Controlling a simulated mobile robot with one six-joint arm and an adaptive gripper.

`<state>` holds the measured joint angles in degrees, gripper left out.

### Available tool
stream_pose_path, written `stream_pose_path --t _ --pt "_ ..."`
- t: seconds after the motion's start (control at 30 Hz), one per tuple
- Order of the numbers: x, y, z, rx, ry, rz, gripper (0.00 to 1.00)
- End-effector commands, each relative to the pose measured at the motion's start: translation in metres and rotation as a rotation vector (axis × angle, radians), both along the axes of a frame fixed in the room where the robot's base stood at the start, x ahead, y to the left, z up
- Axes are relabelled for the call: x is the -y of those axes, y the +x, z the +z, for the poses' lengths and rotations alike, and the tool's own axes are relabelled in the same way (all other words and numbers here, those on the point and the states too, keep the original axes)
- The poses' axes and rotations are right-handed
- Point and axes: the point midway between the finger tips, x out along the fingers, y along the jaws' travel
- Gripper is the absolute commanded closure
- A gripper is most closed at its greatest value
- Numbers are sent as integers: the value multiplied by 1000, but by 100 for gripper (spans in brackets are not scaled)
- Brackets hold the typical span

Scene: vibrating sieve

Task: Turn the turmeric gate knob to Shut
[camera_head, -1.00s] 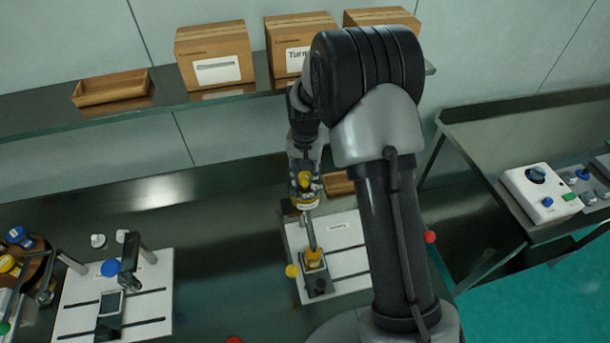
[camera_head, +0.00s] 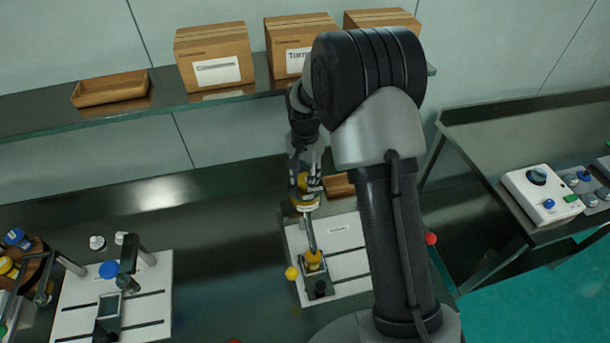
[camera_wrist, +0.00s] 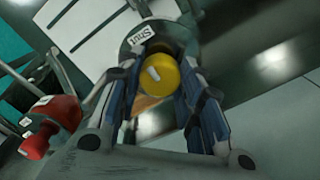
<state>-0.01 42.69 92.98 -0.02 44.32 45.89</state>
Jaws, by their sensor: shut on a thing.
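The yellow turmeric gate knob (camera_wrist: 158,78) is in the middle of the wrist view, with a short white mark on its face. A white label reading "Shut" (camera_wrist: 141,34) sits on the dark round plate just above it. The mark lies on the label's side of the knob's face; I cannot tell if it lines up exactly. My gripper (camera_wrist: 160,100) is shut on the knob, one finger on each side. In the head view my gripper (camera_head: 306,180) reaches down above the right-hand white station board (camera_head: 348,262), with yellow showing at the fingers.
Boxes (camera_head: 215,55) and a wooden tray (camera_head: 110,90) are on the shelf. A red knob (camera_wrist: 62,110) is left in the wrist view.

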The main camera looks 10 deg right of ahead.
Motion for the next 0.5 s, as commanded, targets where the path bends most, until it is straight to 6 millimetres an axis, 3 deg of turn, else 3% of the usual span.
stream_pose_path --t 0.13,0.17,0.5 --pt "0 0 0 1 1 -2 90" --pt "0 0 0 1 1 -2 66" --pt "0 0 0 0 0 -1 46"
